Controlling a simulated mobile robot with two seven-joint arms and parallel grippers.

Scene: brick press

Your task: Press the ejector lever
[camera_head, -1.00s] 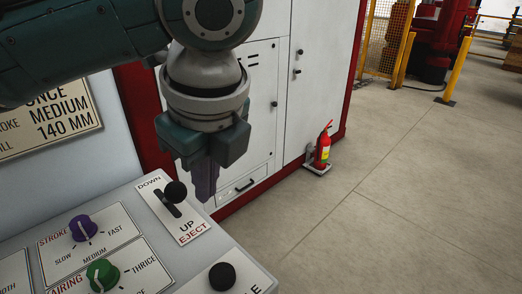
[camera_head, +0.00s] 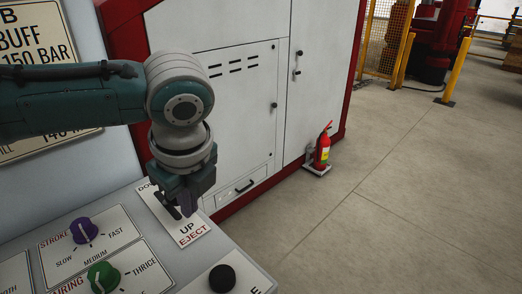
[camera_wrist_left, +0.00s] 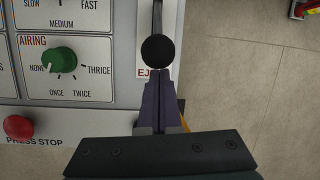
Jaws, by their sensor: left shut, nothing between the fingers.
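The ejector lever has a black ball knob (camera_wrist_left: 158,50) on a dark stem, in the top middle of the left wrist view. Its white plate (camera_head: 188,235), marked UP and EJECT, is on the grey console in the head view. There the knob is hidden by my left gripper (camera_head: 187,212), which points down over the plate. In the left wrist view the purple fingers of my left gripper (camera_wrist_left: 161,82) are shut with nothing between them. Their tips appear just below the knob; I cannot tell whether they touch it. My right gripper is not in view.
On the console are a purple stroke knob (camera_head: 83,230), a green airing knob (camera_head: 103,276) and a black button (camera_head: 222,278). The left wrist view shows a red press stop button (camera_wrist_left: 18,127). White cabinet doors (camera_head: 235,100) stand behind. Open floor lies right.

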